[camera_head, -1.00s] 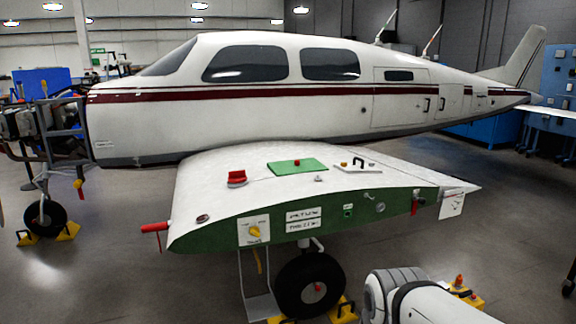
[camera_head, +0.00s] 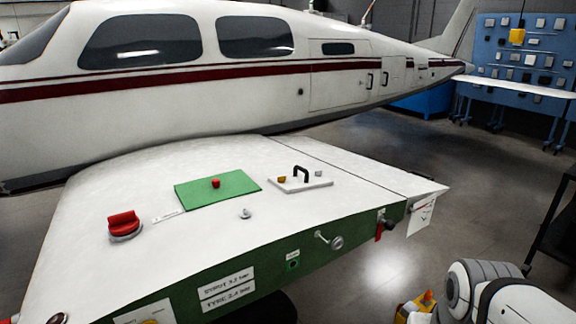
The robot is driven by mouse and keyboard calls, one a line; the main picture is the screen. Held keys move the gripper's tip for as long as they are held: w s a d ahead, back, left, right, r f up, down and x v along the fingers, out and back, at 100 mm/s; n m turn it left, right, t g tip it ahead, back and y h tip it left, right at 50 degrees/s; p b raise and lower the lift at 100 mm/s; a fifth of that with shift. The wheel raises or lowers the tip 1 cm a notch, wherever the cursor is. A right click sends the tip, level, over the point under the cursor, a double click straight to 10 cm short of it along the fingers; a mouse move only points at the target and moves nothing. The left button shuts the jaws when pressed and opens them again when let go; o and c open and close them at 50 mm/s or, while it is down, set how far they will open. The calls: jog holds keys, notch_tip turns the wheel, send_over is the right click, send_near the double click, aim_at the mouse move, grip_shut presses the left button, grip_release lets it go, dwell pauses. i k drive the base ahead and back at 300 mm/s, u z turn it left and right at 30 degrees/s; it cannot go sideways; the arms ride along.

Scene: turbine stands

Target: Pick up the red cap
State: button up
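A red cap (camera_head: 123,222) with a raised grip sits on a grey ring on top of the white wing (camera_head: 110,190), at the left. A smaller red knob (camera_head: 216,183) stands on a green plate (camera_head: 195,194) farther back on the wing. Part of my own white and grey arm shows at the lower right, beyond the wing's edge. My gripper is not in view, so its opening is hidden.
A white plate (camera_head: 318,184) with a black handle (camera_head: 301,173) lies on the wing. A lever (camera_head: 322,237) sticks out of the green wing edge. The white fuselage (camera_head: 230,100) stands behind. Yellow gear (camera_head: 412,307) sits on the floor beside my arm. Open floor lies right.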

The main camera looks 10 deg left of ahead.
aim_at(215, 182)
jog(key=u, duration=0.1)
jog(key=i, duration=1.35)
jog(key=u, duration=1)
jog(key=i, duration=0.45)
jog(key=u, duration=0.25)
jog(key=k, duration=0.85)
jog(key=u, duration=0.15)
jog(key=i, duration=0.85)
jog(key=z, duration=0.05)
